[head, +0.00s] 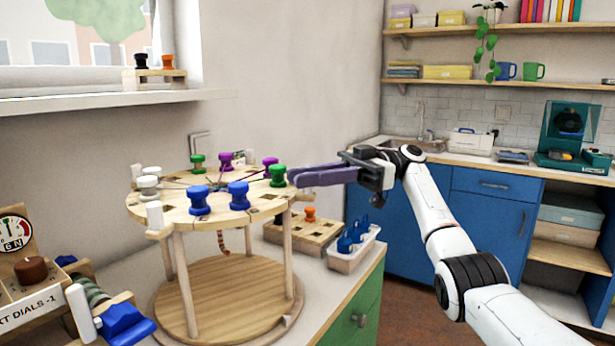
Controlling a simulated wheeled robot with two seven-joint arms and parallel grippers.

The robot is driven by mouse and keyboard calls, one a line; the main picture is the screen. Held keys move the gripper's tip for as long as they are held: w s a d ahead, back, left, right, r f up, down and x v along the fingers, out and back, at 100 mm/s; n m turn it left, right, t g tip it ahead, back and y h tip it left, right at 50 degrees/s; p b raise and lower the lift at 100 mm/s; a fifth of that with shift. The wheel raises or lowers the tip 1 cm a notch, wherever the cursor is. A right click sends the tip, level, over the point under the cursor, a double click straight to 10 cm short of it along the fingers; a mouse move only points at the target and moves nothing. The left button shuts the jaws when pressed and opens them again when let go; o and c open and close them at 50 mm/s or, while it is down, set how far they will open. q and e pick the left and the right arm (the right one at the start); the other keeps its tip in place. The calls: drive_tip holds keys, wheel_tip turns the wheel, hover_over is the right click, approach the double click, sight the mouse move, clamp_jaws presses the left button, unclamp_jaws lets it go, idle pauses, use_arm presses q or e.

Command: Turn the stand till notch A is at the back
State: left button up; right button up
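The stand has a round wooden top (175,212) on several posts above a round wooden base (225,300). Blue spools (238,195), green spools (278,176), purple spools (225,160) and a pale spool (149,186) sit around the top. My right gripper (292,177), with purple fingers, is at the top's right edge, beside the near green spool. Whether it touches, and whether its fingers are apart, I cannot tell. My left gripper is not in view.
A wooden block with holes (285,238) and an orange spool (310,213) stands behind the base, beside a white tray (350,262) of blue pieces. A dial box (30,310) and a blue piece (125,325) crowd the lower left. The wall is close behind.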

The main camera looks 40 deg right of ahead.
drive_tip(key=o, duration=0.4)
drive_tip(key=shift+f, duration=0.15)
drive_tip(key=shift+o, duration=0.2)
wheel_tip(320, 180, up, 10)
drive_tip(key=shift+r+p, duration=0.1)
drive_tip(key=shift+p, duration=0.75)
